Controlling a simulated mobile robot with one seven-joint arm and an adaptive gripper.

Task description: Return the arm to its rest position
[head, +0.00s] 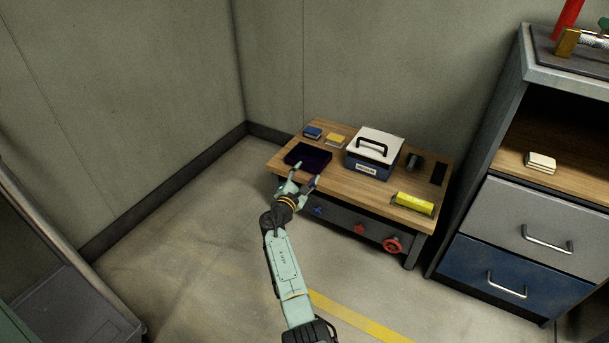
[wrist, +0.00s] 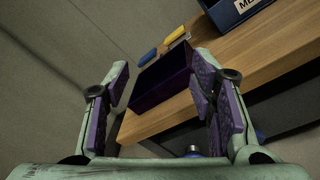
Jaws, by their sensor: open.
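My arm reaches forward from the bottom of the head view to the front left edge of a low wooden bench (head: 330,185). My gripper (head: 303,172) is open and empty at that edge, close to a dark purple tray (head: 308,157). In the wrist view the two fingers of my gripper (wrist: 160,105) stand wide apart. The dark tray (wrist: 162,78) shows beyond and between them, apart from the fingers as far as I can tell.
On the bench stand a blue and white box (head: 368,165) with a black handle, a yellow object (head: 413,203), and small blue (head: 313,132) and yellow (head: 336,139) items. Valve knobs, one a red wheel (head: 392,245), sit on the bench front. A drawer cabinet (head: 530,225) stands right.

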